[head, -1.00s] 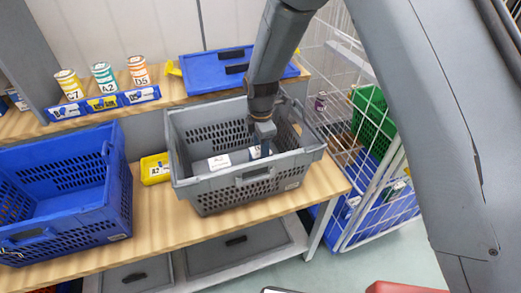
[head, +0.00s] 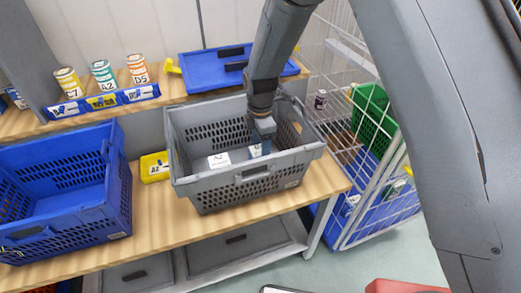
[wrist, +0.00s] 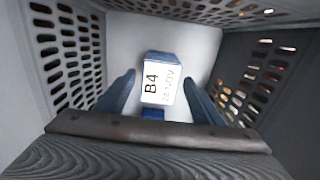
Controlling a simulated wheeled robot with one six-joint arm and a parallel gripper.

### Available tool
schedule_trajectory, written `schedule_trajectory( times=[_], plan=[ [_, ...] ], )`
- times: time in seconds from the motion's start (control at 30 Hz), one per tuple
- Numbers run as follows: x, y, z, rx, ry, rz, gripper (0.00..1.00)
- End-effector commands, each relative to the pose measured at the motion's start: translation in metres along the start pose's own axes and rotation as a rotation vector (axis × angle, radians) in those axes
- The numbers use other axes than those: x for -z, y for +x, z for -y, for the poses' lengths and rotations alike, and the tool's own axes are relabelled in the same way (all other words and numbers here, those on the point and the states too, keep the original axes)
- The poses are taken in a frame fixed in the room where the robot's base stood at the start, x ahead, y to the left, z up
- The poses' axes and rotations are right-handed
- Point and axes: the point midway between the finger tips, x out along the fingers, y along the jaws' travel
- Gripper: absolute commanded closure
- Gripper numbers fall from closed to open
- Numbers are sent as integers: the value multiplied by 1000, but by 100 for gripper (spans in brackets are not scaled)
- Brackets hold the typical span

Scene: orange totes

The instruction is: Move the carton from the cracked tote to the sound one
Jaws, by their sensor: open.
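The grey tote (head: 247,177) stands on the wooden bench, and the blue tote (head: 62,215) stands to its left, looking empty. I cannot make out a crack in either. A white and blue carton marked B4 (wrist: 160,80) lies in the grey tote; it is partly hidden by the arm in the head view (head: 255,151). A white carton marked A2 (head: 218,160) lies to its left. My gripper (head: 262,140) reaches down into the grey tote. In the wrist view its blue fingers (wrist: 159,76) are open, one on each side of the B4 carton, with gaps visible.
A small yellow bin (head: 154,167) stands between the totes. Several labelled cans (head: 103,76) stand on the shelf behind, beside a blue lid (head: 215,70). A white wire cage (head: 365,190) with a green basket (head: 372,112) stands at the right. The grey tote's walls surround my gripper.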

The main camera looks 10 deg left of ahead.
Motion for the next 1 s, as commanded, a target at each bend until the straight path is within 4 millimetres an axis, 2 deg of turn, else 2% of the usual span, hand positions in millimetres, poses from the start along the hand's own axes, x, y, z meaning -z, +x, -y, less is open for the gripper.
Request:
schedule_trajectory(
  times=[0.4, 0.6, 0.8, 1.0],
  plan=[
    [0, -73, -1, -5, 0, 0, 39],
    [0, -101, -1, -3, 0, 0, 39],
    [0, -112, 0, 0, 0, 0, 39],
    [0, -113, 0, 0, 0, 0, 39]
  ],
)
